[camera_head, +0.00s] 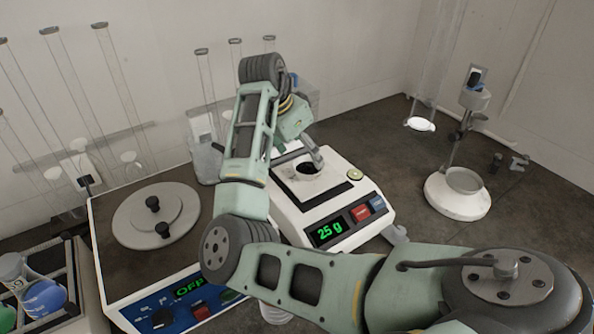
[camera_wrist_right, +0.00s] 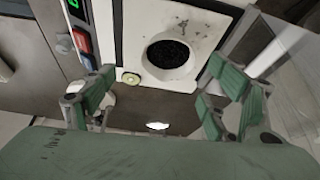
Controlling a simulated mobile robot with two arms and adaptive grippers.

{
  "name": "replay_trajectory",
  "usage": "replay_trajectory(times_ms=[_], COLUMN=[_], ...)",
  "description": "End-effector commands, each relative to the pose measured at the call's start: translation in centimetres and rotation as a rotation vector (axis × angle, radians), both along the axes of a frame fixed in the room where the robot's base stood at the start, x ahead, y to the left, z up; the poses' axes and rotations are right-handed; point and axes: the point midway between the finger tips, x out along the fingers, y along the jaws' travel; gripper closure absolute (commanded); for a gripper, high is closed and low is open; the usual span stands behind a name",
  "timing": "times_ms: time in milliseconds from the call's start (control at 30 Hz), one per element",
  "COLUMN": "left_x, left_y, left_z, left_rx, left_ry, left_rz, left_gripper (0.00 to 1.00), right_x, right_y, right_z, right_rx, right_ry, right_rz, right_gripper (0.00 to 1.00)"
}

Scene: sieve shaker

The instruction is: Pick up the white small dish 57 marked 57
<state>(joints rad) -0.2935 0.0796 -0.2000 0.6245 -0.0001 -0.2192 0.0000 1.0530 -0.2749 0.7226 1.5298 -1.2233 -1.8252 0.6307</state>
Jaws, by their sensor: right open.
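A white small dish (camera_head: 307,172) with dark grains in it sits on the balance (camera_head: 362,188), whose display reads 25 g. In the right wrist view the dish (camera_wrist_right: 145,52) shows as pale material around a round black fill; I cannot read a 57 on it. My right gripper (camera_head: 315,160) is over the balance, close to the dish. In the right wrist view its two fingers (camera_wrist_right: 155,100) are spread apart with nothing between them, and the dish is beyond them. Whether a finger touches the dish I cannot tell. My left gripper is not in view.
A sieve shaker (camera_head: 98,240) reading OFF stands left of the balance, with a rack (camera_head: 88,310) of coloured items beside it. Tall clear tubes (camera_head: 118,80) stand along the wall. A small bright white object (camera_head: 420,124) lies behind.

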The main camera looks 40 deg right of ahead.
Motion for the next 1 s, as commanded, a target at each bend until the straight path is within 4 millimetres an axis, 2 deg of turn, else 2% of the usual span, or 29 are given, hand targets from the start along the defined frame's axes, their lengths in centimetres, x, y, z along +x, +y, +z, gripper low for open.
replay_trajectory(times_ms=[33, 167, 533, 733, 1000], left_x=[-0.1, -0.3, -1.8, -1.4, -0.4], left_y=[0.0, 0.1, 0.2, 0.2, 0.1], left_z=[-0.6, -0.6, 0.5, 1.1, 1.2], left_rx=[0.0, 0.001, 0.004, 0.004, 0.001], left_ry=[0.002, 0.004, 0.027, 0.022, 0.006], left_rz=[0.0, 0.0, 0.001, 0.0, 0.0], left_gripper=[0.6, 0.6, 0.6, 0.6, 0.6], right_x=[0.4, 0.5, 0.4, 0.4, 0.4], right_y=[0.4, 0.6, -1.3, -2.4, -2.7], right_z=[0.2, 0.6, -3.0, -5.6, -6.2], right_rx=[0.012, 0.022, 0.022, 0.022, 0.021], right_ry=[-0.004, -0.002, 0.002, -0.001, -0.005], right_rz=[-0.011, -0.029, -0.031, -0.029, -0.03], right_gripper=[0.21, 0.21, 0.21, 0.21, 0.21])
